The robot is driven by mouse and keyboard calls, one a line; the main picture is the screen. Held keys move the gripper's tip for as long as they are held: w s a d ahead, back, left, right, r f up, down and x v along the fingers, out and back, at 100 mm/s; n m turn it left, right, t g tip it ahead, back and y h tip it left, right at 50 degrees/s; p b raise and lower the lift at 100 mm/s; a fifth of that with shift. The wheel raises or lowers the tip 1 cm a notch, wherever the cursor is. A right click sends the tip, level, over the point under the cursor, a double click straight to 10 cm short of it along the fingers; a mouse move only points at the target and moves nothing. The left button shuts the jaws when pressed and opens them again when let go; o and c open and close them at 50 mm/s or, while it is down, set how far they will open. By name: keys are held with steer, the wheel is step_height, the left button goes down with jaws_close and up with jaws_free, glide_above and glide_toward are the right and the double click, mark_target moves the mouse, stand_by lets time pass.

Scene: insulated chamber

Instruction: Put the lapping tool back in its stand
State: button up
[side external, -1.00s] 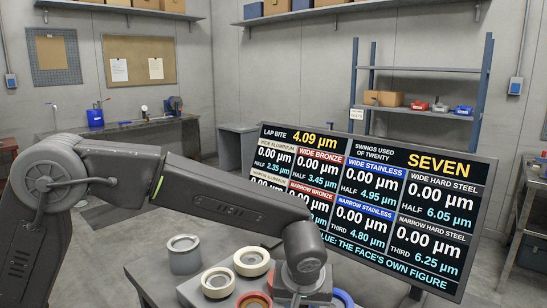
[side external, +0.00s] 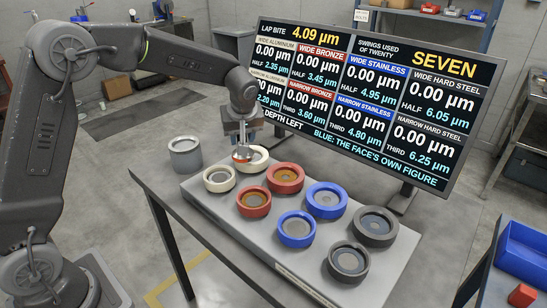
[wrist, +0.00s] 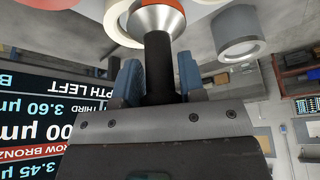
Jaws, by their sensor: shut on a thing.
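My gripper (side external: 241,140) is shut on the dark handle of the lapping tool (side external: 243,156), which hangs head down. In the wrist view, blue pads of my gripper (wrist: 158,78) flank the black handle, and the tool (wrist: 157,20) widens to a silver cone with an orange-red edge. In the side view its head is over the rear cream ring (side external: 259,164); I cannot tell whether it touches. The grey cup-like stand (side external: 186,160) is left of the tool, empty. It also shows in the wrist view (wrist: 238,47), at upper right.
A grey block (side external: 232,213) on the table carries cream, red (side external: 286,186), blue (side external: 295,236) and dark (side external: 348,269) ringed workpieces. A large display (side external: 370,100) stands behind the table. A blue bin (side external: 524,252) is at right. Space above the block's front is clear.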

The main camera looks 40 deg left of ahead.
steer(key=s+a+n, duration=0.2)
steer(key=a, duration=0.9)
steer(key=s+a+n+g, duration=0.1)
steer(key=s+a+n, duration=0.1)
steer(key=a, duration=0.9)
steer(key=shift+s+a+f+y, duration=0.2)
steer(key=shift+s+a+y, duration=0.1)
steer(key=shift+f, duration=0.15)
steer(key=shift+f, duration=1.45)
steer(key=o, duration=1.1)
steer(key=shift+g, duration=0.3)
